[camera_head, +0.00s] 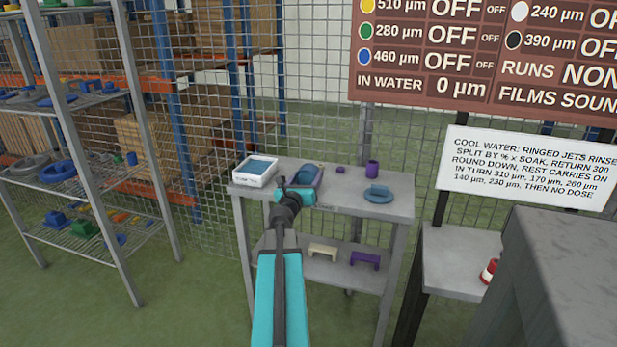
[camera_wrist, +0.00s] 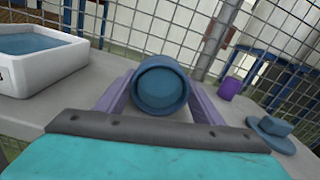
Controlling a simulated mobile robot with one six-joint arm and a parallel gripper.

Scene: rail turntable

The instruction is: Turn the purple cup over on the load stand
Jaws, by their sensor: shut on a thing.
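The purple cup (camera_head: 372,169) stands on a grey stand (camera_head: 335,200), near its back right; which end is up is too small to tell. It also shows in the wrist view (camera_wrist: 229,88), to the right of my gripper and apart from it. My gripper (camera_head: 306,180) is over the left-middle part of the stand. In the wrist view its fingers are shut on a blue round piece (camera_wrist: 160,88), whose rimmed, hollow-looking end faces the camera. Whether this piece touches the stand top is unclear.
A white tray with blue content (camera_head: 255,171) is left of my gripper. A blue flanged piece (camera_head: 379,195) lies at the right, in front of the cup. A small purple piece (camera_head: 340,169) sits at the back. A wire mesh fence (camera_head: 330,110) rises behind.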

